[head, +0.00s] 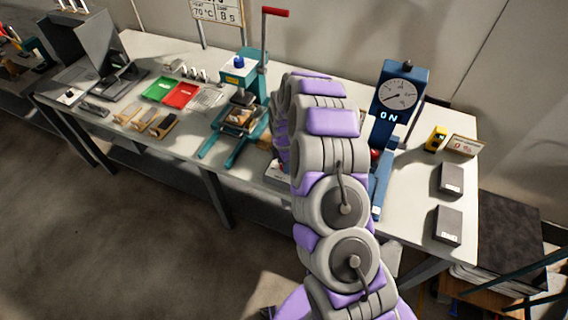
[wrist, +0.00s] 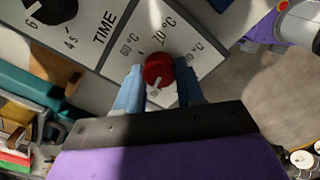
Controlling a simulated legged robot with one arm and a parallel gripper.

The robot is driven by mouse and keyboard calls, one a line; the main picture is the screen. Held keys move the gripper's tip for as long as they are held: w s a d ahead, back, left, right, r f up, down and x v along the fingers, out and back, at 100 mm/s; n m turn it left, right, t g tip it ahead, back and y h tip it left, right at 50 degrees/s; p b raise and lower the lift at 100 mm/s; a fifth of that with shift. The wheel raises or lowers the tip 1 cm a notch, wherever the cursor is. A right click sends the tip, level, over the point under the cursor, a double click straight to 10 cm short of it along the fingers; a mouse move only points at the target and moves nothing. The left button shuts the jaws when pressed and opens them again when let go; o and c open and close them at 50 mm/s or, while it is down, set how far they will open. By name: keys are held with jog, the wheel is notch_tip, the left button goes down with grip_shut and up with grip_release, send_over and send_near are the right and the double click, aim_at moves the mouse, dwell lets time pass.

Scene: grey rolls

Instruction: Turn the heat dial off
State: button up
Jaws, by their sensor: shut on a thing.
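The red heat dial (wrist: 158,70) sits on a white panel (wrist: 196,50) in the wrist view, with temperature marks printed around it, 70 °C among them. A pale mark on the dial points toward the bottom of the picture; the small label there is too blurred to read. My gripper (wrist: 160,88) has its two blue fingers on either side of the dial and is shut on it. In the head view my grey and purple arm hides the gripper and the dial.
A black TIME dial (wrist: 54,10) is beside the heat panel.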

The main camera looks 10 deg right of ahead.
jog(key=shift+w+r+n, duration=0.1)
jog(key=shift+w+n, duration=0.05)
jog(key=shift+n, duration=0.6)
jog(key=shift+w+r+n, duration=0.1)
jog(key=shift+n, duration=0.65)
jog(key=o, duration=1)
jog(key=shift+s+f, duration=0.15)
jog(key=shift+o, duration=0.2)
notch_tip(320, 180, up, 17)
jog(key=p, duration=0.1)
jog(key=shift+p, duration=0.35)
jog(key=shift+a, duration=0.1)
